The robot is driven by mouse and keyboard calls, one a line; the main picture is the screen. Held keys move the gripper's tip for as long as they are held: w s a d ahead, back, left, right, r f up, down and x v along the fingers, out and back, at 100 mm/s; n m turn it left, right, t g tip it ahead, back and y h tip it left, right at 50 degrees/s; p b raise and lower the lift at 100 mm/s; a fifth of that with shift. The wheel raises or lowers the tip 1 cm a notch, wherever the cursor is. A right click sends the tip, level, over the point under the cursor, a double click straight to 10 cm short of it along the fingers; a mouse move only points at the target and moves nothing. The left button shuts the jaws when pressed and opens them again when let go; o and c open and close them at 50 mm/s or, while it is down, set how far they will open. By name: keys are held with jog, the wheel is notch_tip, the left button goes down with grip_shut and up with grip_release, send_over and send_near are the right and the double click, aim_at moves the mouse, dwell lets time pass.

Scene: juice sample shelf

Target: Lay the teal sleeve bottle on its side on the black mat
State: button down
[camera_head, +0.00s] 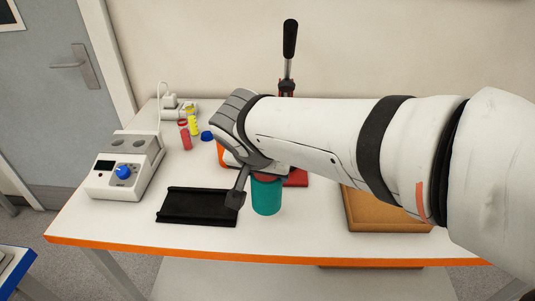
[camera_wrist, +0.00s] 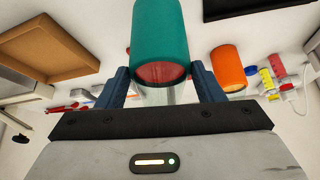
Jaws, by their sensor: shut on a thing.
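The teal sleeve bottle (camera_head: 267,197) is upright under my wrist, just right of the black mat (camera_head: 197,206). I cannot tell whether its base touches the table. My gripper (camera_wrist: 162,88) is shut on the bottle, with one finger on each side. In the wrist view the teal sleeve (camera_wrist: 160,38) shows beyond the fingers, with a reddish end and a clear part nearer the palm. In the head view one dark finger shows beside the bottle and my wrist hides its upper part. The mat is empty, with raised long edges.
An orange sleeve bottle (camera_wrist: 228,68) stands behind, partly hidden by my wrist in the head view. A white device with a blue knob (camera_head: 123,171) is left of the mat. Red (camera_head: 185,136) and yellow (camera_head: 193,121) tubes stand behind. A brown tray (camera_head: 385,211) lies right.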

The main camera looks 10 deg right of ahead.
jog(key=s+a+b, duration=0.2)
jog(key=s+a, duration=0.1)
jog(key=s, duration=0.5)
jog(key=shift+s+a+b, duration=0.3)
jog(key=shift+s+a, duration=0.05)
jog(key=shift+s, duration=0.05)
dwell(0.4)
notch_tip(320, 180, up, 12)
jog(key=p, duration=0.7)
dwell(0.4)
